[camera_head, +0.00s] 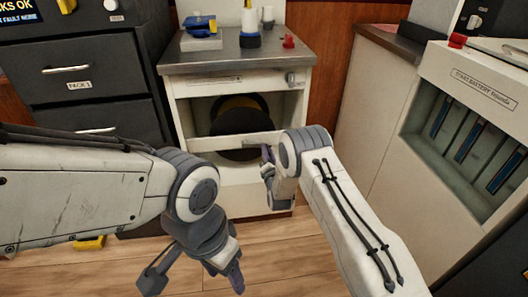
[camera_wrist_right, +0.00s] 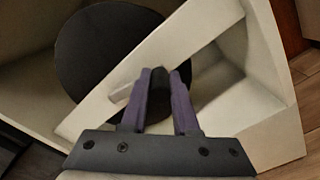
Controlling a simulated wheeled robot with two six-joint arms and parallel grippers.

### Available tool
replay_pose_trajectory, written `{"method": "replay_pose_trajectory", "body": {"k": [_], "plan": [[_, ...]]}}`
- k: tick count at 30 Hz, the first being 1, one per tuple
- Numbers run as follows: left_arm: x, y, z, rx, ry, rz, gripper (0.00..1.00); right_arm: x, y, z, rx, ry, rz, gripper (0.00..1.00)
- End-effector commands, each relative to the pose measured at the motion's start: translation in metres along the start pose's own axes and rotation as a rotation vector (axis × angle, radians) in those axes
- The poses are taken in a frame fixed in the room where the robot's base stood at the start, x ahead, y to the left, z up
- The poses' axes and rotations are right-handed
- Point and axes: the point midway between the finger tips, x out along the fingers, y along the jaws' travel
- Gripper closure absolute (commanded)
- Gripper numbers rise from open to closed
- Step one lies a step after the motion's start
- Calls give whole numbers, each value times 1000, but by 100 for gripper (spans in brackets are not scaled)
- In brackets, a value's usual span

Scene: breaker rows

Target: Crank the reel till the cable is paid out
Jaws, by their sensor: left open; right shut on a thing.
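The reel (camera_head: 238,112) sits in the open front of a cream cabinet, a black disc with some yellow behind it. In the right wrist view its black disc (camera_wrist_right: 95,55) shows behind a cream crossbar. My right gripper (camera_head: 268,166) is in front of the cabinet, below and right of the disc. In the wrist view my right gripper (camera_wrist_right: 160,85) is shut on a small dark piece, which looks like the crank handle (camera_wrist_right: 159,82). The fingers hide most of it, and the cable cannot be made out. My left gripper (camera_head: 195,277) is open and empty, low over the floor.
The cream cabinet (camera_head: 180,90) has a grey metal top with a blue-yellow item (camera_head: 201,26) and a red piece (camera_head: 289,41) on it. Dark drawers (camera_head: 75,85) stand at left and a battery unit (camera_head: 425,100) at right. Wood floor (camera_head: 300,255) is in front.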

Motion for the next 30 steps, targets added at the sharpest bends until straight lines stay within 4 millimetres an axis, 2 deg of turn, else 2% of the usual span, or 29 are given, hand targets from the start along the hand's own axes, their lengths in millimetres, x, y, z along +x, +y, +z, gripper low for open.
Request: {"method": "replay_pose_trajectory", "body": {"k": [7,8,9,10,22,26,30], "plan": [[0,0,0,0,0,0,42,0,-1,-1,-1,1,-2,100],[0,0,0,0,0,0,42,0,-1,-1,-1,1,-2,68],[0,0,0,0,0,0,42,0,-1,-1,0,1,-2,52],[0,0,0,0,0,0,42,0,-1,-1,0,1,-2,42],[-3,0,0,0,0,0,42,-5,1,0,0,1,-1,42],[-10,1,-1,0,0,0,42,-24,2,1,-1,4,-3,42],[-20,1,-1,0,0,0,42,-53,2,1,0,4,-4,42]]}}
